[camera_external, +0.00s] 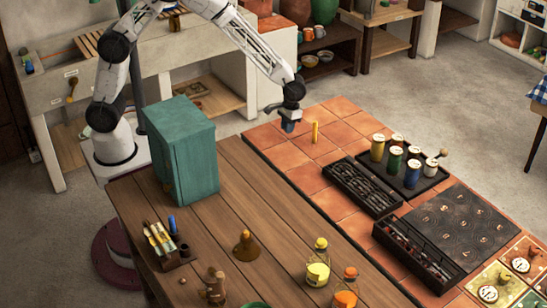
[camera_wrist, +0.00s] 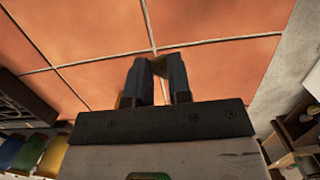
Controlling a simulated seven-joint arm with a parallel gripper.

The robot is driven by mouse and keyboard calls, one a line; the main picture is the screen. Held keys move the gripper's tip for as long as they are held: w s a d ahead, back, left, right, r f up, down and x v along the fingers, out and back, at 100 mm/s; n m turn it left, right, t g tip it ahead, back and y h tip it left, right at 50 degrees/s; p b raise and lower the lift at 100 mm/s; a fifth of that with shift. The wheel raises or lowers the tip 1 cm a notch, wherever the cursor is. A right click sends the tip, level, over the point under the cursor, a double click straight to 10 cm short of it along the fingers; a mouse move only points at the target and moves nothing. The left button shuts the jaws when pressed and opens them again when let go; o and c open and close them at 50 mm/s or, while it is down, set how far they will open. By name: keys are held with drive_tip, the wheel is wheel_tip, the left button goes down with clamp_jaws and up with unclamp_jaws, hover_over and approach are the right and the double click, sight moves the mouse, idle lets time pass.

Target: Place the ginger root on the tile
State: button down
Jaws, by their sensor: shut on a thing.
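My gripper (camera_external: 289,127) is over the far left part of the terracotta tiles (camera_external: 275,151). In the wrist view my gripper (camera_wrist: 158,75) has its two dark blue fingers close together on a small tan-brown piece, which I take for the ginger root (camera_wrist: 158,64). Most of it is hidden by the fingers, and it does not show clearly in the outside view. Orange-red tiles (camera_wrist: 215,65) with pale joints fill the space beyond the fingertips. I cannot tell whether the piece touches them.
A yellow upright stick (camera_external: 315,132) stands on the tiles just right of my gripper. A tray of jars (camera_external: 412,172) and black boxes (camera_external: 365,185) lie further right. A teal cabinet (camera_external: 182,150) and a knobbly brown figure (camera_external: 214,285) stand on the wooden table.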

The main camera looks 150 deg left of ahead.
sight(287, 139)
drive_tip(key=shift+f, duration=1.75)
drive_tip(key=shift+f, duration=0.15)
drive_tip(key=c, duration=1.1)
unclamp_jaws()
drive_tip(key=shift+o, duration=0.2)
wheel_tip(287, 139, up, 12)
drive_tip(key=a, duration=0.1)
drive_tip(key=shift+a, duration=0.4)
